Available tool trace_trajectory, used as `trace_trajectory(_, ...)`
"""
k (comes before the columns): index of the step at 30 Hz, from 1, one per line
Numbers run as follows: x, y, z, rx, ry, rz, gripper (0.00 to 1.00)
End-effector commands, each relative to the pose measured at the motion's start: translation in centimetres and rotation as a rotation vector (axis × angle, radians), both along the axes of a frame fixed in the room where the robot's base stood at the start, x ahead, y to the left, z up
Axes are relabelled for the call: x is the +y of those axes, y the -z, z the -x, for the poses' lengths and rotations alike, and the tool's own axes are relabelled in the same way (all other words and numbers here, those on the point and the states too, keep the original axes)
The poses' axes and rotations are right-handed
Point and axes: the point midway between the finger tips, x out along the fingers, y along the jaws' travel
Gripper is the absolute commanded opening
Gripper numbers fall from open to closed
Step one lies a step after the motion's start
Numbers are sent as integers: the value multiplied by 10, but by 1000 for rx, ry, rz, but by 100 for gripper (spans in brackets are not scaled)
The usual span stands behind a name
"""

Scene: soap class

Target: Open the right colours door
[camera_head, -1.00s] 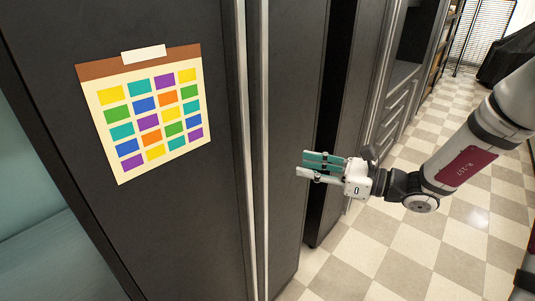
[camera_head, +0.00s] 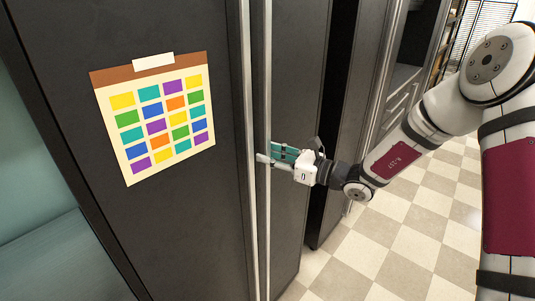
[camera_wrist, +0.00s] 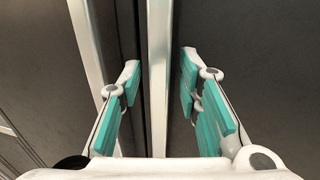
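The colours chart (camera_head: 152,115), a paper with rows of coloured rectangles, hangs on the dark left door (camera_head: 185,220). The dark right door (camera_head: 295,110) appears shut beside it. Each door has a long vertical metal handle at the seam: the left handle (camera_head: 247,200) and the right handle (camera_head: 267,80). My gripper (camera_head: 266,153) is at the right handle, about mid-height. In the wrist view, my gripper (camera_wrist: 160,80) is open, with the right handle (camera_wrist: 158,120) between its teal-padded fingers and gaps on both sides. The left handle (camera_wrist: 88,50) passes outside the left finger.
More dark cabinets with a metal handle (camera_head: 388,75) stand beyond the right door. A checkered floor (camera_head: 410,240) lies clear to the right. A pale teal surface (camera_head: 60,260) is at the far left.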

Motion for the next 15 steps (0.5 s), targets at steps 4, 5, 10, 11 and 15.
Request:
trace_trajectory(4,8,0,-3,1,-2,0,32)
trace_trajectory(5,9,0,-4,1,-1,0,32)
trace_trajectory(10,9,0,-4,1,-1,0,32)
trace_trajectory(11,9,0,-4,1,-1,0,32)
trace_trajectory(15,9,0,-4,1,-1,0,13)
